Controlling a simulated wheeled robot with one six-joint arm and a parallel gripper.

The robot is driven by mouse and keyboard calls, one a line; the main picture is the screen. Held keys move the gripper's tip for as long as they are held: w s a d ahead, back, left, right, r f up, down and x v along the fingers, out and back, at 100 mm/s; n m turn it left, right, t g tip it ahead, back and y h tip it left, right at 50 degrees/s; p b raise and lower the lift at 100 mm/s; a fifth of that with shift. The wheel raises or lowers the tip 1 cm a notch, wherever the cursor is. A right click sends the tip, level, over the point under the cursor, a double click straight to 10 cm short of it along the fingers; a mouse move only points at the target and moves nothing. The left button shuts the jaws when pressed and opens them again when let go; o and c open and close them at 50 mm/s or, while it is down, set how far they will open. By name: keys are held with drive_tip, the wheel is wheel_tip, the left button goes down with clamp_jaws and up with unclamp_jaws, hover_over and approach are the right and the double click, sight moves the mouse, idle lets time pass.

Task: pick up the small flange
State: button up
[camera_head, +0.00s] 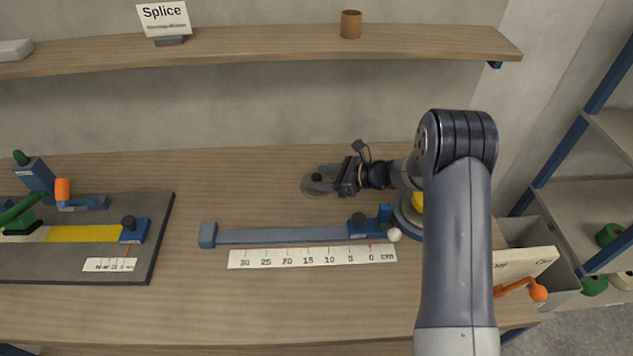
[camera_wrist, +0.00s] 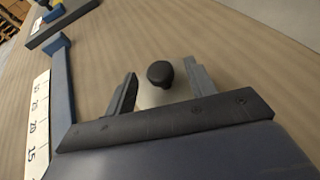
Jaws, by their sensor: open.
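The small flange (camera_head: 310,190) is a grey disc with a dark knob, lying on the wooden table behind the blue ruler stop. My gripper (camera_head: 321,179) is open around it, coming from the right, and partly covers it. In the wrist view the flange's black knob (camera_wrist: 160,73) stands between the two fingers of my gripper (camera_wrist: 160,75), with clear gaps on both sides. Part of the pale disc (camera_wrist: 152,97) shows below the knob; the rest is hidden by the gripper body.
A blue measuring rail (camera_head: 285,236) with a white ruler (camera_head: 310,256) lies in front of the gripper. A larger grey-blue disc (camera_head: 404,222) with a yellow core is half hidden by my arm. A dark splicing board (camera_head: 70,262) is at left. A shelf (camera_head: 260,43) runs above.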

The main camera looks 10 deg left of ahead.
drive_tip(key=shift+c, duration=0.4)
drive_tip(key=c, duration=1.1)
drive_tip(key=shift+o, duration=0.2)
drive_tip(key=shift+r, duration=0.1)
